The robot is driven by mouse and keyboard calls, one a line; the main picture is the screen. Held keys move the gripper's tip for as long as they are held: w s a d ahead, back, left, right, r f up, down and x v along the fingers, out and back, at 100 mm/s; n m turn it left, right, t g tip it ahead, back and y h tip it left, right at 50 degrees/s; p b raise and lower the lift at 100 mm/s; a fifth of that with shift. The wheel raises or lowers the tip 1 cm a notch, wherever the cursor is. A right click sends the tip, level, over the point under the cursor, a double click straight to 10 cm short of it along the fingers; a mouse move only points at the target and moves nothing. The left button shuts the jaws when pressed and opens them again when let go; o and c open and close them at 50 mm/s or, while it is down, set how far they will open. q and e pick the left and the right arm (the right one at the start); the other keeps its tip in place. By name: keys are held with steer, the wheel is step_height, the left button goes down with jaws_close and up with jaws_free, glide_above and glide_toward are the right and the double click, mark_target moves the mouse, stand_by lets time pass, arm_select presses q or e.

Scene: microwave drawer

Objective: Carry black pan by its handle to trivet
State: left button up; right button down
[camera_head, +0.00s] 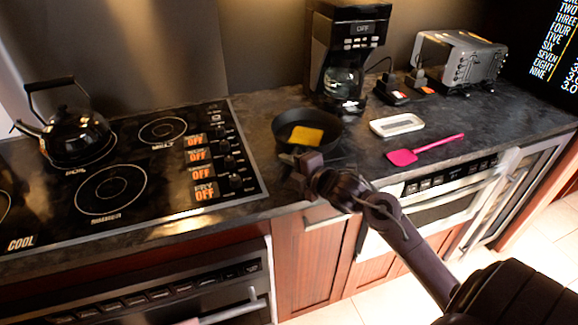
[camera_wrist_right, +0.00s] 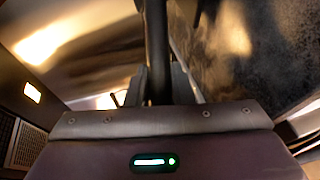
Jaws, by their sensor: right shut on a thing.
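The black pan (camera_head: 300,116) is at the counter's middle, right of the stove, with a yellow slice (camera_head: 306,136) in it. It looks level; I cannot tell whether it touches the counter. My right gripper (camera_head: 303,161) is at the pan's near side, shut on its handle. In the right wrist view the dark handle (camera_wrist_right: 157,50) runs between the two fingers (camera_wrist_right: 158,90). A white rectangular piece with a raised rim (camera_head: 397,119), perhaps the trivet, lies on the counter right of the pan. My left gripper is not in view.
A coffee maker (camera_head: 343,45) stands behind the pan. A pink spatula (camera_head: 425,149) lies in front of the white piece, near the counter edge. A toaster (camera_head: 460,62) is at the back right. A black kettle (camera_head: 76,134) sits on the stove (camera_head: 150,190) at left.

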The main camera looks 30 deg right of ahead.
steer(key=c, duration=1.6)
jaws_free()
steer(key=shift+f, duration=0.1)
steer(key=o, duration=0.3)
steer(key=shift+s, duration=0.1)
steer(key=b+v, duration=0.1)
steer(key=v, duration=1.1)
